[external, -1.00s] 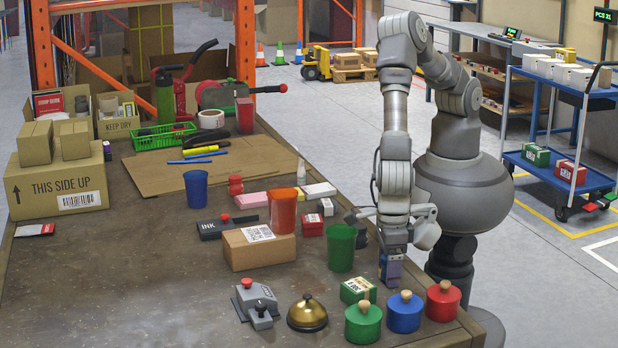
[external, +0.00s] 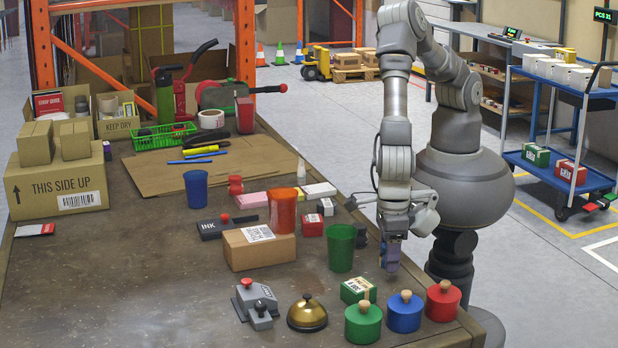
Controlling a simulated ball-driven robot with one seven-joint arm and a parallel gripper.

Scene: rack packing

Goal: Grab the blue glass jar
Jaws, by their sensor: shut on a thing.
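A blue lidded jar (external: 404,313) with a pale knob stands near the table's front right edge, between a green lidded jar (external: 363,324) and a red lidded jar (external: 442,302). A translucent blue cup (external: 197,190) stands farther back on the left. My gripper (external: 391,248) is shut on a small blue-purple object (external: 390,260), pointing down above the table's right side, behind the blue lidded jar and apart from it. The fingers hide part of the held object, so I cannot tell exactly what it is.
A green cup (external: 342,248) and a small green box (external: 358,290) stand left of my gripper. A brass bell (external: 307,314), a stapler-like grey device (external: 256,302) and a cardboard box (external: 258,248) lie farther left. The table's front left is clear.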

